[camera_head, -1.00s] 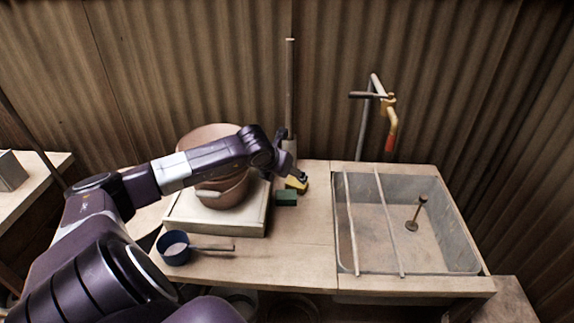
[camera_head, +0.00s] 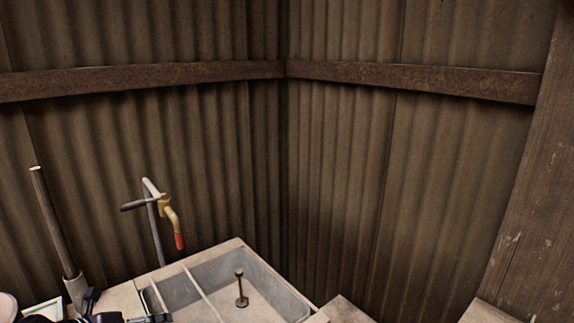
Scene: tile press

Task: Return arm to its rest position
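My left arm shows only as a dark piece at the bottom left edge, in front of the base of a post. The end of my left gripper (camera_head: 153,318) is cut off by the bottom of the picture, so its fingers cannot be read. My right gripper is out of view. Most of the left arm is out of view.
A sink (camera_head: 275,273) with two bars across it and a small upright plunger-like thing (camera_head: 241,289) lies at the bottom. A bent tap (camera_head: 155,227) with a red tip stands behind. A post (camera_head: 53,222) stands left. Corrugated walls (camera_head: 345,190) meet in a corner.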

